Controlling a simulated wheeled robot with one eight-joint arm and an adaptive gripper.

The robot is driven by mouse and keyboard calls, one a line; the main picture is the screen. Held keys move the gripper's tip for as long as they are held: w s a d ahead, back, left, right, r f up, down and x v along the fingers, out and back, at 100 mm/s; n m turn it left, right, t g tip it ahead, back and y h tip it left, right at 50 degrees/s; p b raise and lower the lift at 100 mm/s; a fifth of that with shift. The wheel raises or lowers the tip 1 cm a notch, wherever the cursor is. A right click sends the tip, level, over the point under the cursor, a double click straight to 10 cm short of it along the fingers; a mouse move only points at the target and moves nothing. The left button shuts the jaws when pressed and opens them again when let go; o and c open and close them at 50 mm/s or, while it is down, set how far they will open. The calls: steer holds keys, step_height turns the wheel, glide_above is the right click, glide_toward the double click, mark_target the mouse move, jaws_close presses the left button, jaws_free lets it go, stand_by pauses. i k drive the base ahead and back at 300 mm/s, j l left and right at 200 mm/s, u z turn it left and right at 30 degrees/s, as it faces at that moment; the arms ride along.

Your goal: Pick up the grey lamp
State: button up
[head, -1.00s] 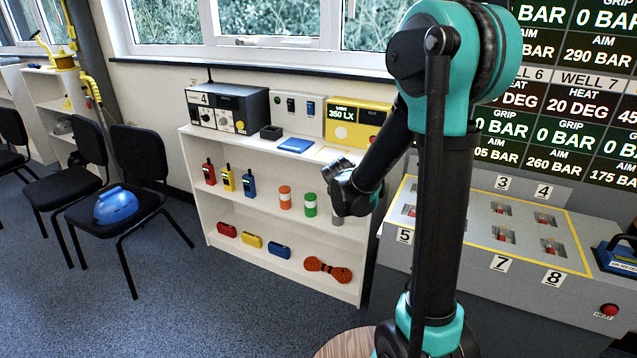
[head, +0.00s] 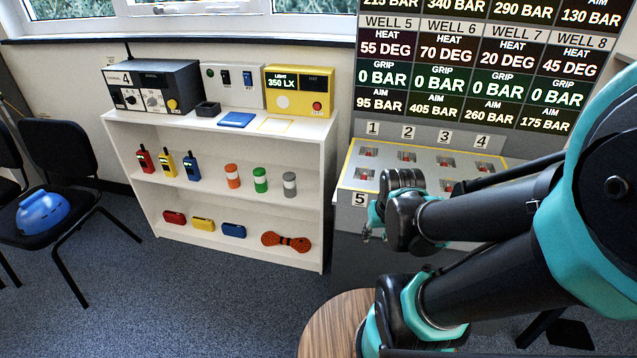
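The grey lamp (head: 289,184) is a small upright cylinder with a pale band. It stands on the middle shelf of the white shelf unit (head: 325,185), at the right end of a row beside a green lamp (head: 260,180) and an orange lamp (head: 232,176). My gripper (head: 369,236) hangs in front of the grey console, to the right of the lamp, lower than it and apart from it. The fingers are small and partly hidden by my wrist, so I cannot tell whether they are open or shut.
Radios (head: 167,163) stand left on the same shelf. Small cases (head: 203,224) and an orange rope coil (head: 286,242) lie below. The grey console (head: 345,215) stands right of the shelf unit. A round wooden table (head: 325,325) is in front. Carpet before the shelves is clear.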

mark_target(289, 178)
steer(key=j+z, duration=0.9)
steer(key=k+j, duration=0.1)
steer(key=j, duration=0.3)
steer(key=k+j+z, duration=0.1)
steer(key=j, duration=0.3)
steer(key=k+j, duration=0.15)
steer(key=j, duration=0.25)
steer(key=k+j+z, duration=0.1)
steer(key=j, duration=0.3)
